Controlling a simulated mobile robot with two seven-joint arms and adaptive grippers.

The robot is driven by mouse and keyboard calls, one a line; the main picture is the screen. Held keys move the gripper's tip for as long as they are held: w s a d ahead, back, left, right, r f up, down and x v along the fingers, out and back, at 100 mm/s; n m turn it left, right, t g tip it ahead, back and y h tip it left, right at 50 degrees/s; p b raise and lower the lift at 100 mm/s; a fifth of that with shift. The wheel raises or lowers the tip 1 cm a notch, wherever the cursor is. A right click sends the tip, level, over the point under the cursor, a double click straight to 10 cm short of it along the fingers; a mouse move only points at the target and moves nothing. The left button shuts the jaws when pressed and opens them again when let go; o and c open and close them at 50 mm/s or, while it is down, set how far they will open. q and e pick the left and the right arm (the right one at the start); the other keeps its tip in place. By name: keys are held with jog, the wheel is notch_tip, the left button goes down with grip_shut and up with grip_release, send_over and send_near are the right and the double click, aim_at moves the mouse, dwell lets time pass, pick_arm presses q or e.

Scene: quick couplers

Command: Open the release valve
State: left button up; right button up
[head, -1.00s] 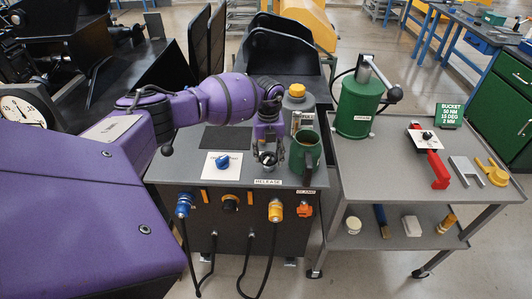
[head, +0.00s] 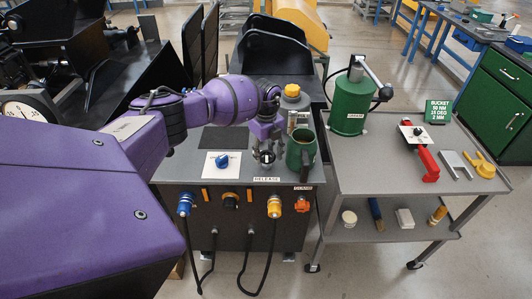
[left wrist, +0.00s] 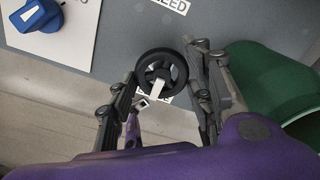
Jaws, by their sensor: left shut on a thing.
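The release valve is a small black spoked handwheel (left wrist: 147,57) with a pale pointer, between my left fingers in the left wrist view. It stands on the grey top of the dark cabinet (head: 235,176), just behind the RELEASE label (head: 266,179). My left gripper (head: 267,155) reaches down over the wheel, and the fingers hide most of it in the head view. My left gripper is shut on the wheel, one finger on each side of it in the left wrist view (left wrist: 160,76). My right gripper is not in view.
A green mug (head: 301,152) stands close right of the gripper. A blue knob (head: 222,161) on a white plate lies to its left. A grey bottle with a yellow cap (head: 292,91) stands behind. A grey cart (head: 400,195) with a green pump (head: 350,105) is at right.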

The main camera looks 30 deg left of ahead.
aim_at(265, 155)
pick_arm(q)
jog(key=shift+a+r, duration=0.15)
jog(key=shift+a, duration=0.1)
jog(key=o, duration=1.1)
jog(key=shift+d, duration=0.1)
notch_tip(265, 155, up, 12)
